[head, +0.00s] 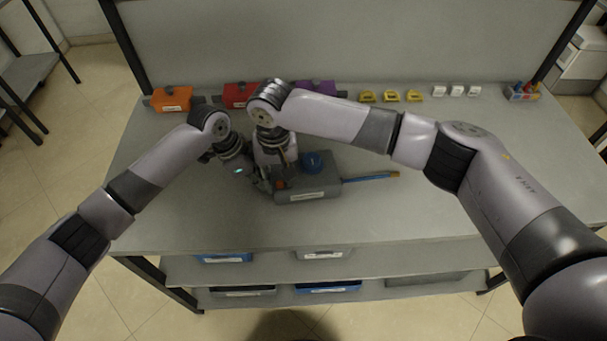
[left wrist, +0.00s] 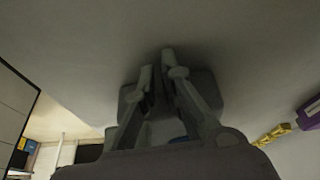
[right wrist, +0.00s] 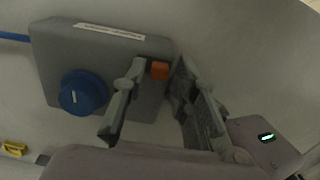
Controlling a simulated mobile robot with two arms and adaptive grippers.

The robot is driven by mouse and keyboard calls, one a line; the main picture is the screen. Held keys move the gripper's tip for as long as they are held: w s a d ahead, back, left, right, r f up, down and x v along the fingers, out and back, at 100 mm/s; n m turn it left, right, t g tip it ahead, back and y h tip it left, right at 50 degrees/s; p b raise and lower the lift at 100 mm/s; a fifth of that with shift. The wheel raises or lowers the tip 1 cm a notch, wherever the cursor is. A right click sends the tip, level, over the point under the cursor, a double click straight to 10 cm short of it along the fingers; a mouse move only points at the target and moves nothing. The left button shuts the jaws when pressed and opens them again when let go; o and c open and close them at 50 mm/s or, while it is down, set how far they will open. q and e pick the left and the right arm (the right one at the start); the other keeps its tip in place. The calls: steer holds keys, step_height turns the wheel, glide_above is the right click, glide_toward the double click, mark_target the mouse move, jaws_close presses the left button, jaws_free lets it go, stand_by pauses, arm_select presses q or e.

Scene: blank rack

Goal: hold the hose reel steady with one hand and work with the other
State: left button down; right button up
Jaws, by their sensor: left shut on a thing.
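The hose reel (head: 308,189) is a grey box with a white label, a round blue knob (head: 313,160) and a blue hose (head: 368,178) running out to the right. It lies on the grey bench. My left gripper (head: 262,183) is shut on the left end of the reel; its fingers (left wrist: 160,68) hide the exact grip. My right gripper (head: 280,168) comes down from above over the reel's left part.
The bench front and right are clear. Labelled bins (head: 323,254) sit on the lower shelves.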

steer(key=shift+o, duration=0.2)
steer(key=shift+r, duration=3.55)
arm_select(q)
steer(key=c, duration=1.6)
jaws_free()
steer(key=shift+c, duration=0.2)
steer(key=v, duration=1.2)
steer(key=shift+f, duration=0.1)
arm_select(e)
steer(key=shift+f, duration=0.1)
